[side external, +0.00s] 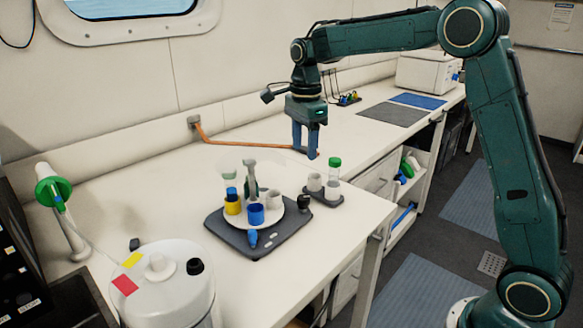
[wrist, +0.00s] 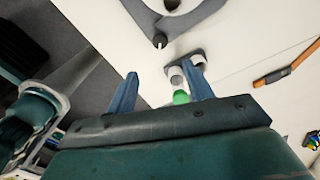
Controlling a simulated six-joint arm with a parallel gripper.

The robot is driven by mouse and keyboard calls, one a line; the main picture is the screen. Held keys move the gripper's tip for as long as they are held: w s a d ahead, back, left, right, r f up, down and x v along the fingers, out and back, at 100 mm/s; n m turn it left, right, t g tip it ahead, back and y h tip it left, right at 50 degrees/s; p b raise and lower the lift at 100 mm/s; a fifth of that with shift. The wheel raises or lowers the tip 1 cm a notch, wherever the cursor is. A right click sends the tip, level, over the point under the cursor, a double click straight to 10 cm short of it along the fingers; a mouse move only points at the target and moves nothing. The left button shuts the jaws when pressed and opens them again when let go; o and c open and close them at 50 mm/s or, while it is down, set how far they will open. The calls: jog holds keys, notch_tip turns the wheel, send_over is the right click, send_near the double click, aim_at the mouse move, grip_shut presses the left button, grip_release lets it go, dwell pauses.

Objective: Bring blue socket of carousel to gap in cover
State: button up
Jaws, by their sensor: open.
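The carousel is a white round plate (side external: 286,224) on a dark grey base (side external: 228,237) in the side view. Its blue socket (side external: 256,215) faces the front, with a yellow socket (side external: 232,206) to its left and a white socket (side external: 274,199) to its right. A grey post (side external: 251,176) rises near the middle. I cannot clearly make out the cover or its gap. My gripper (side external: 306,154) hangs above the bench, behind and right of the carousel, pointing down, open and empty. Its fingers (wrist: 163,68) stand apart in the wrist view, where part of the base (wrist: 205,10) shows.
A small grey holder (side external: 325,199) with a white cup and a green-capped vial (side external: 334,170) stands right of the carousel. A black knob (side external: 304,202) sits at the base's right corner. A white canister (side external: 170,290) stands front left. An orange cable (side external: 240,143) runs behind.

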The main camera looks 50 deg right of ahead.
aim_at(304, 197)
jog(key=shift+a, duration=0.1)
jog(key=s+n+t, duration=0.1)
jog(key=s+n, duration=0.1)
jog(key=n, duration=0.4)
jog(key=s+a+n+t+h, duration=0.1)
jog(key=n+t, duration=0.1)
jog(key=n, duration=0.4)
jog(key=s+f+n+t, duration=0.1)
jog(key=s+n, duration=0.1)
jog(key=n, duration=0.3)
jog(key=shift+s+a+n+h, duration=0.3)
jog(key=shift+a+n, duration=0.05)
jog(key=shift+n, duration=0.05)
jog(key=shift+f, duration=0.25)
jog(key=shift+w+x, duration=0.2)
jog(key=shift+x, duration=6.55)
jog(key=shift+r, duration=0.1)
jog(key=c, duration=1)
